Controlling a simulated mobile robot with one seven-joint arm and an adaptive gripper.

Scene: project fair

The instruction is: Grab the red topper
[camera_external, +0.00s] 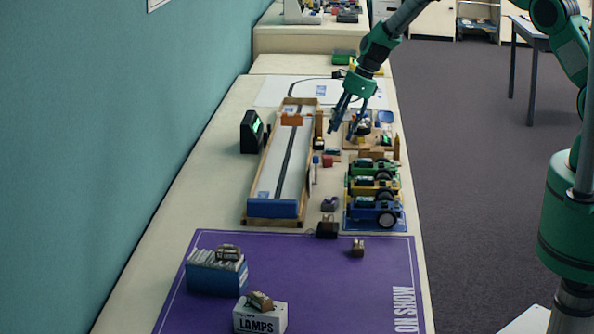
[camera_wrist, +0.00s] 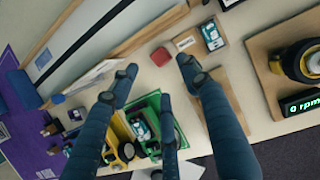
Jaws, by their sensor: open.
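A small red block (camera_external: 327,161), which looks like the red topper, rests on the pale table just right of the long track. In the wrist view the red block (camera_wrist: 160,57) shows between and slightly beyond my fingertips, apart from them. My gripper (camera_external: 346,128) is open and empty, pointing down above the table, beyond the block in the outside view. Its spread fingers also show in the wrist view (camera_wrist: 157,67). The block's exact shape is too small to tell.
The long track (camera_external: 283,155) lies left of the block. Green, yellow and blue model cars (camera_external: 375,213) stand close by at the right. A wooden board with devices (camera_external: 384,136) lies near my gripper. A purple mat (camera_external: 330,285) covers the near table.

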